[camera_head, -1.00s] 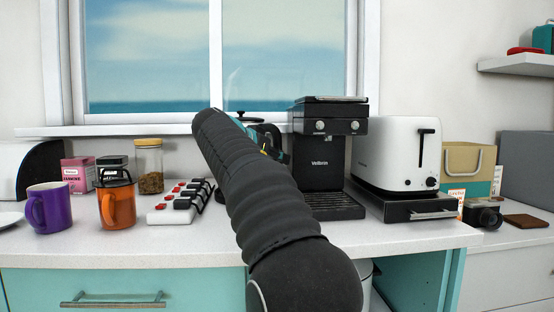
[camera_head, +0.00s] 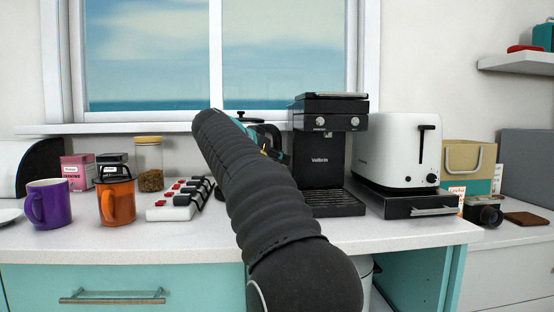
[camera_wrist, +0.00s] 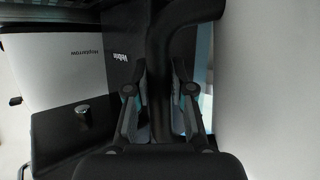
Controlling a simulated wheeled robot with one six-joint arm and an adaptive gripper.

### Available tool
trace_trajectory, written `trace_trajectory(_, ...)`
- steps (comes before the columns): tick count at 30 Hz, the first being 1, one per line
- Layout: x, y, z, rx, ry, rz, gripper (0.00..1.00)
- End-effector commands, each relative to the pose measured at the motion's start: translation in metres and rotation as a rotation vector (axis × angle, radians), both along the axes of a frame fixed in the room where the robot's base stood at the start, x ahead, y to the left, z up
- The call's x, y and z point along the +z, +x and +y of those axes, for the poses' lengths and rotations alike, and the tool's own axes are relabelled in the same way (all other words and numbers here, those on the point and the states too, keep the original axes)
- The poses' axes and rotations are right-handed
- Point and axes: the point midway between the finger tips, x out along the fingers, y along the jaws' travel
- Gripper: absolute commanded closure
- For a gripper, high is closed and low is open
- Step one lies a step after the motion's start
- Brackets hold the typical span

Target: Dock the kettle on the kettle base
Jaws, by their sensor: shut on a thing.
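I cannot make out the kettle base in either view; the counter behind my arm is hidden.
The black coffee machine (camera_head: 322,155) stands close to the right of the kettle, with the white toaster (camera_head: 398,150) beyond it. A power strip (camera_head: 180,200), orange mug (camera_head: 118,203) and purple mug (camera_head: 50,206) are on the left. The front counter (camera_head: 150,245) is clear.

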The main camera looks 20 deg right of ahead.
Motion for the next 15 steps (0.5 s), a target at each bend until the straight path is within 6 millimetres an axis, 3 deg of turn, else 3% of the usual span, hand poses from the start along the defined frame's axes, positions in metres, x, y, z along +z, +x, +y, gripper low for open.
trace_trajectory(6,-0.0012,-0.0008,-0.0001,0.000,-0.001,-0.007,1.00)
trace_trajectory(7,-0.0005,-0.0008,-0.0002,0.000,-0.001,-0.007,0.73)
trace_trajectory(8,-0.0004,-0.0009,-0.0001,0.000,-0.001,-0.005,0.67)
trace_trajectory(15,-0.0048,0.0004,0.0001,0.000,0.000,0.004,0.67)
